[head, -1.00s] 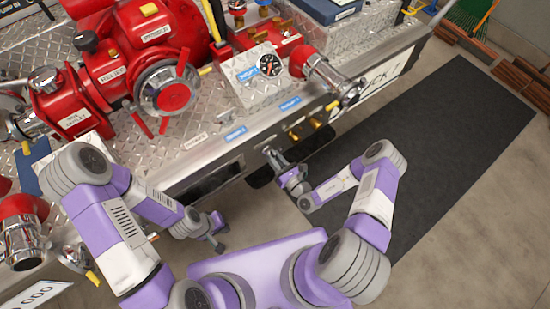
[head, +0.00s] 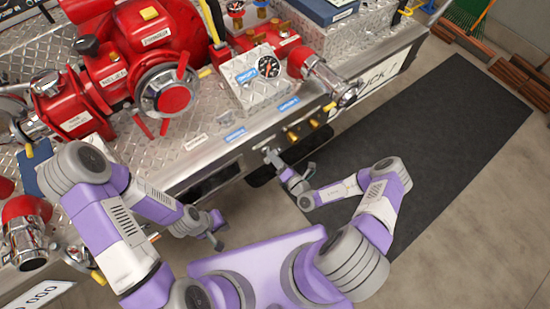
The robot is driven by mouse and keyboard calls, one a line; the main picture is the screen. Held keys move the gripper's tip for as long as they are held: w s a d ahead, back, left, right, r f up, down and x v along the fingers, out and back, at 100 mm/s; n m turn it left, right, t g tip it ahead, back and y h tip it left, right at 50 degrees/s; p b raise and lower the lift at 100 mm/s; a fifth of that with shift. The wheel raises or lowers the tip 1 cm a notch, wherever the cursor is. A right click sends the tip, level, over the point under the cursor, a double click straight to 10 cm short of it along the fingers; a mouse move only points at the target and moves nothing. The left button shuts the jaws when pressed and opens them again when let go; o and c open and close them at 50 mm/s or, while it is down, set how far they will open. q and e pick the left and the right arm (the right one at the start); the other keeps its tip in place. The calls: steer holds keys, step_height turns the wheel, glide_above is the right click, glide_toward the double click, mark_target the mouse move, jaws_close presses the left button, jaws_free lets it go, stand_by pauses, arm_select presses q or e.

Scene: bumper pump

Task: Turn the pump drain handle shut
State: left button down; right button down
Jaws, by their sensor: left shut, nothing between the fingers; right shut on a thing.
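My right gripper (head: 272,158) is at the front edge of the red pump's metal bumper deck (head: 205,150), just below the blue labels. It is shut on a small part there, which I take to be the drain handle; the fingers hide most of it. Brass fittings with yellow ends (head: 293,135) stick out of the bumper just to the right of this gripper. My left gripper (head: 218,240) is shut and empty, hanging in front of the bumper, away from the handle.
The red pump (head: 135,65) with its valve wheel stands on the deck. A gauge panel (head: 262,75) and a chrome outlet (head: 335,85) are above my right gripper. A dark mat (head: 430,140) lies on the open floor at right.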

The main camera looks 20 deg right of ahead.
steer(key=m, duration=0.4)
steer(key=shift+f+m, duration=0.2)
steer(key=shift+m, duration=0.2)
stand_by(0.4)
steer(key=c, duration=1.2)
jaws_free()
steer(key=shift+o, duration=0.2)
steer(key=shift+s, duration=0.1)
steer(key=p+v, duration=0.1)
steer(key=v, duration=0.6)
steer(key=shift+s, duration=0.25)
steer(key=shift+d+r, duration=0.1)
